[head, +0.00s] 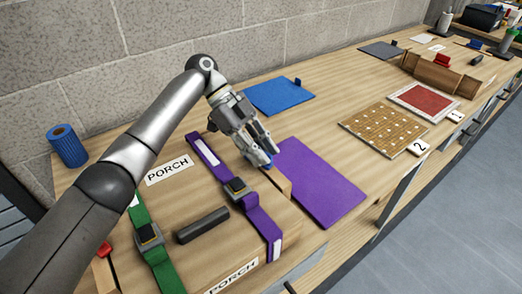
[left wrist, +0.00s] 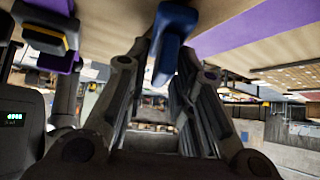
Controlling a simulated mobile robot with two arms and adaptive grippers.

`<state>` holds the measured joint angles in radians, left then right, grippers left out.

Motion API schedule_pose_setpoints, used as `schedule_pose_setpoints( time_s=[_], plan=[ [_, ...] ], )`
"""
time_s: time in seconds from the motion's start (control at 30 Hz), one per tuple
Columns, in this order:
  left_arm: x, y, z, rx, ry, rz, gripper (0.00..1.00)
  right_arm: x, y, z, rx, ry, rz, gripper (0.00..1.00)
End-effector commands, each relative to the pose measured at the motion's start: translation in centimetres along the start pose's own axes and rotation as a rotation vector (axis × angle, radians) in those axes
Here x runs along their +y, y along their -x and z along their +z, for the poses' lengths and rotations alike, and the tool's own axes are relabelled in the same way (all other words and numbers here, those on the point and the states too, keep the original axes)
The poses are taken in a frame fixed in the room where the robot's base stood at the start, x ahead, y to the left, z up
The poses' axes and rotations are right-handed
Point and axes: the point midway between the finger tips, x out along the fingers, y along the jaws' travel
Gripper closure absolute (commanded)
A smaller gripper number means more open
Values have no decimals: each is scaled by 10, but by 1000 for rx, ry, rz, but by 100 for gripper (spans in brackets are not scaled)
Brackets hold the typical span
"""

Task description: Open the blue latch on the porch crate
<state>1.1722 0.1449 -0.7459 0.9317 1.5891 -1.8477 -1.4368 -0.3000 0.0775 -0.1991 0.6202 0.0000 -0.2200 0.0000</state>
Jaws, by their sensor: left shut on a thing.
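The porch crate (head: 215,262) is a wooden box labelled PORCH, at the left of the bench in the head view. A green strap (head: 165,272) and a purple strap (head: 262,222) with dark buckles cross its lid, and a black handle (head: 203,226) lies between them. My left gripper (head: 259,156) reaches over the crate to its right end. It is shut on the blue latch (left wrist: 173,28), which shows between the fingers in the left wrist view. In the head view the fingers largely hide the latch. My right gripper is not in view.
A purple mat (head: 315,185) lies right beside the crate, and a blue mat (head: 278,96) lies behind. A blue roll (head: 68,146) stands at the back left. A red piece (head: 104,249) is at the crate's left end. A pegboard panel (head: 384,129) and red panel (head: 426,101) lie farther right.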

Motion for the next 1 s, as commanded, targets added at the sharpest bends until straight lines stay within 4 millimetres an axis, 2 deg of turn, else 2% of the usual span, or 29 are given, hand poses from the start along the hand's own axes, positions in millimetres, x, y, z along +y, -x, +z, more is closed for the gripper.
schedule_pose_setpoints(
  time_s=[0.1, 0.13, 0.2, 0.5, 0.63, 0.77, 1.0],
  plan=[
    [0, 1, 0, -2, 1, -3, 100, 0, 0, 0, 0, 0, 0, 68],
    [0, 1, 0, -2, 1, -3, 76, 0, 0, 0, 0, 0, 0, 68],
    [0, 1, 0, -2, 1, -4, 68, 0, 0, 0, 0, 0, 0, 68],
    [0, 1, 0, -1, 2, -2, 68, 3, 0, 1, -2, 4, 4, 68],
    [0, 10, 0, -1, 2, -3, 68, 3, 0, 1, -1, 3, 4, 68],
    [-1, 33, 0, -2, 3, -6, 68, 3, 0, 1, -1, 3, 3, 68],
    [-1, 85, 0, -2, 4, -5, 68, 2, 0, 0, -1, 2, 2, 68]
  ],
)
